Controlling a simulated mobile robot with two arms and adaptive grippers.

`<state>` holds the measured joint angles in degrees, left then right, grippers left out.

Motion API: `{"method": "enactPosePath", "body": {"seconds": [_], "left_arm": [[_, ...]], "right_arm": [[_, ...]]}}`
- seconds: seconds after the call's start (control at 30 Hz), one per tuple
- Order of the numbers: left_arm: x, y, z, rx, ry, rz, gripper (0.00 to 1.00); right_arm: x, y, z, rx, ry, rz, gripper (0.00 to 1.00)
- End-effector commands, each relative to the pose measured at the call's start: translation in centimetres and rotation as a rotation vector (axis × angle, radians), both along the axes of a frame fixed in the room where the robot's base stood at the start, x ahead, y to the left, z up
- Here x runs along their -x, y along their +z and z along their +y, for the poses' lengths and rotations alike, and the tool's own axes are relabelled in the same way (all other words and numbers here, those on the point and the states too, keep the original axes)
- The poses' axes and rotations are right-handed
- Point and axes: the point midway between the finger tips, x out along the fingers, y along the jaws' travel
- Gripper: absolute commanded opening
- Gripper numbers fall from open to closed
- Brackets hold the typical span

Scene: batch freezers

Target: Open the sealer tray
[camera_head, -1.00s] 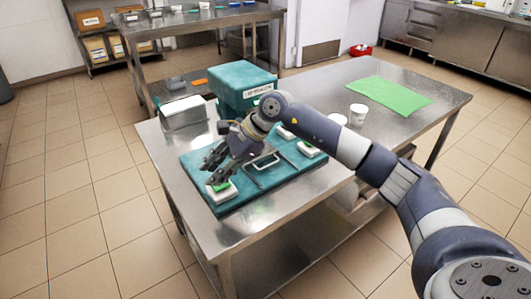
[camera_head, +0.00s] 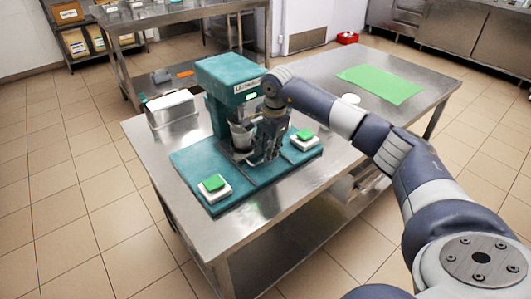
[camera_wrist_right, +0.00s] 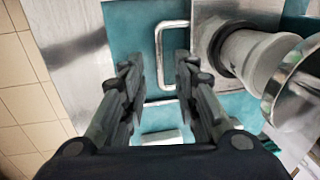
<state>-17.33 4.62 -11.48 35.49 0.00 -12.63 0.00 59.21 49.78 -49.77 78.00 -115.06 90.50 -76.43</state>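The teal sealer (camera_head: 222,76) stands on a steel table, with its teal base plate (camera_head: 205,197) in front. A silver part of its tray (camera_head: 240,135) shows under the head; the wrist view shows a steel plate (camera_wrist_right: 205,18) and a round pale cup-like part. A U-shaped metal handle (camera_wrist_right: 157,48) lies in front of the plate in the wrist view. My right gripper (camera_head: 264,155) points down at the handle. It is open (camera_wrist_right: 158,78), with one finger to each side of the handle's long bar; I cannot tell whether they touch it. My left gripper is out of view.
Green buttons on white blocks sit at the left (camera_head: 215,184) and right (camera_head: 305,135) of the base plate. A steel box (camera_head: 170,112) stands left of the sealer. The table's front edge is clear.

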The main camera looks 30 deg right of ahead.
Motion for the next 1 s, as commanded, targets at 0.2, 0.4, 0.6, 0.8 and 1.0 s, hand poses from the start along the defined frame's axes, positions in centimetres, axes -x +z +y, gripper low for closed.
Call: {"method": "enactPosePath", "body": {"seconds": [0.2, 0.4, 0.6, 0.8, 1.0], "left_arm": [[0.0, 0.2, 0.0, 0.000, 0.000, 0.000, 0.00], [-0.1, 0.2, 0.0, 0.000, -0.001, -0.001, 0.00], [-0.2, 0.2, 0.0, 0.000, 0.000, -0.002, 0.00], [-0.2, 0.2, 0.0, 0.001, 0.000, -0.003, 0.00], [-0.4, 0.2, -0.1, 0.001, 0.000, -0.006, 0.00]], "right_arm": [[-0.4, -2.0, 0.1, -0.001, -0.001, 0.000, 0.28], [-0.4, -2.2, 0.1, -0.001, -0.001, -0.001, 0.28], [-0.4, -2.2, 0.1, -0.001, -0.001, -0.001, 0.08], [-0.4, -2.2, 0.1, -0.001, -0.001, -0.001, 0.00], [0.0, -2.2, 0.0, -0.001, 0.000, 0.000, 0.00]]}}
